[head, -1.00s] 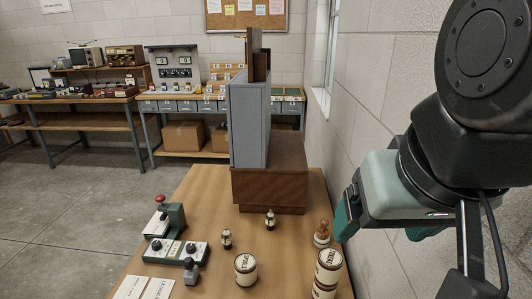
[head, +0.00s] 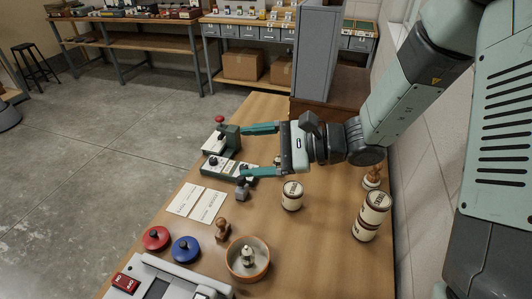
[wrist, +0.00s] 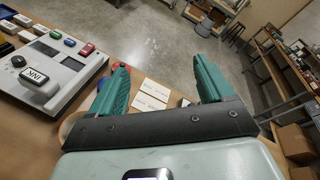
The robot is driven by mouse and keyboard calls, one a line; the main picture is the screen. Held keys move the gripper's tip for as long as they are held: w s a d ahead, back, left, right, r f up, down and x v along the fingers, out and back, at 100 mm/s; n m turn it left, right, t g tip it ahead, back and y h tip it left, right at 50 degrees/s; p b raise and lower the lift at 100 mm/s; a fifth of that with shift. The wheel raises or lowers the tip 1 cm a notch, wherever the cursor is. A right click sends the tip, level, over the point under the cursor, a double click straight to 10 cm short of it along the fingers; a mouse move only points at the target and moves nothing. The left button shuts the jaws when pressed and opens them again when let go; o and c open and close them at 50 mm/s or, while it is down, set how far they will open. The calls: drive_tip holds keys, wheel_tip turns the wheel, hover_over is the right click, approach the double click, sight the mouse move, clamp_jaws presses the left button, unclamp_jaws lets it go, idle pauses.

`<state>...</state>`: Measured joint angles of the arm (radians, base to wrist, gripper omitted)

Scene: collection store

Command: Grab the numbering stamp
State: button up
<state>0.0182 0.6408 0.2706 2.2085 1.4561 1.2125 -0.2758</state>
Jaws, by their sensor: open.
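No label marks the numbering stamp. A small grey block with a dark knob (head: 242,189) could be it; it stands on the table beside the white cards, just below my lower finger in the head view. A wooden-handled stamp (head: 222,230) stands nearer, and another (head: 374,176) is at the right edge. My gripper (head: 244,151) is open and empty, its fingers pointing left above the table.
A grey cabinet (head: 316,50) stands behind.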

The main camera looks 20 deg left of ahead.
drive_tip(key=w+a+f+m+t+y, duration=0.2)
drive_tip(key=w+f+m+t, duration=0.15)
drive_tip(key=f+m, duration=0.2)
drive_tip(key=m+t+h, duration=0.1)
drive_tip(key=m+t, duration=0.7)
drive_tip(key=m, duration=0.1)
approach(242, 187)
drive_tip(key=x, duration=0.3)
drive_tip(key=shift+w+f, duration=0.15)
drive_tip(key=shift+w, duration=0.2)
drive_tip(key=x, duration=0.7)
drive_tip(key=shift+w+a+f, duration=0.1)
drive_tip(key=shift+a+f, duration=0.05)
drive_tip(key=shift+a, duration=0.15)
drive_tip(key=c, duration=1.1)
